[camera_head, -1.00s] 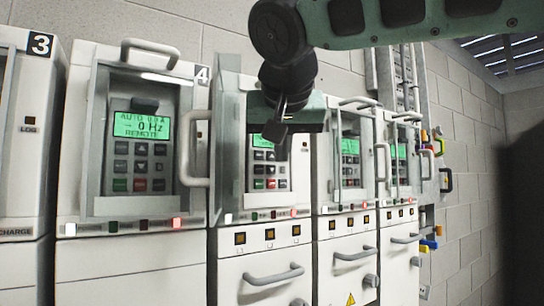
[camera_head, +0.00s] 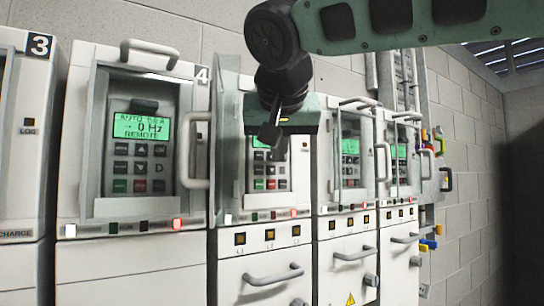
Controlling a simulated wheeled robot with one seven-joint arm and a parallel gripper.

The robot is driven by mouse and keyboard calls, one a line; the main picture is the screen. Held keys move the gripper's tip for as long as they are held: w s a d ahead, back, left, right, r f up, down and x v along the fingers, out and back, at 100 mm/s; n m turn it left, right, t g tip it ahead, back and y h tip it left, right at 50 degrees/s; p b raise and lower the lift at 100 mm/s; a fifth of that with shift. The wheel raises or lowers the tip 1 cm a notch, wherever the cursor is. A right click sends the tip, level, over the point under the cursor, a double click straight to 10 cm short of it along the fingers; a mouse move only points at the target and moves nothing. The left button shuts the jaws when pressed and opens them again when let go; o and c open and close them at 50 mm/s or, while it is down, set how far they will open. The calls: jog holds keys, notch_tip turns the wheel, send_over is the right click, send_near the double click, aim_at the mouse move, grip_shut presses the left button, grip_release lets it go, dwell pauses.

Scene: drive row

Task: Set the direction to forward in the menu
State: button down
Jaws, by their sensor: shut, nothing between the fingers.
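My gripper (camera_head: 270,140) hangs from my green and black arm in front of the open drive cabinet right of number 4. Its fingers are shut and empty, close to that cabinet's keypad panel (camera_head: 271,184). They cover most of the small green display (camera_head: 262,141) and part of the upper keys. I cannot tell whether the fingertips touch the panel. The keypad has dark keys with a green and a red one at the bottom. The number 4 drive's display (camera_head: 141,127) reads AUTO, 0 Hz, REMOTE; whatever the covered display reads is hidden.
The covered drive's door (camera_head: 229,150) stands swung open at its left, with a handle (camera_head: 193,148). More drives with green displays (camera_head: 350,146) stand to the right. Drawer handles (camera_head: 273,275) stick out below. A block wall (camera_head: 470,180) closes the right side.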

jog(key=shift+w+a, duration=0.15)
jog(key=shift+w, duration=0.05)
dwell(0.3)
dwell(0.3)
jog(key=shift+s+d+b, duration=0.45)
jog(key=shift+s, duration=0.2)
jog(key=shift+w+d, duration=0.1)
jog(key=shift+w+d, duration=0.65)
jog(key=shift+d, duration=0.35)
jog(key=shift+w+a, duration=0.25)
jog(key=shift+w, duration=0.1)
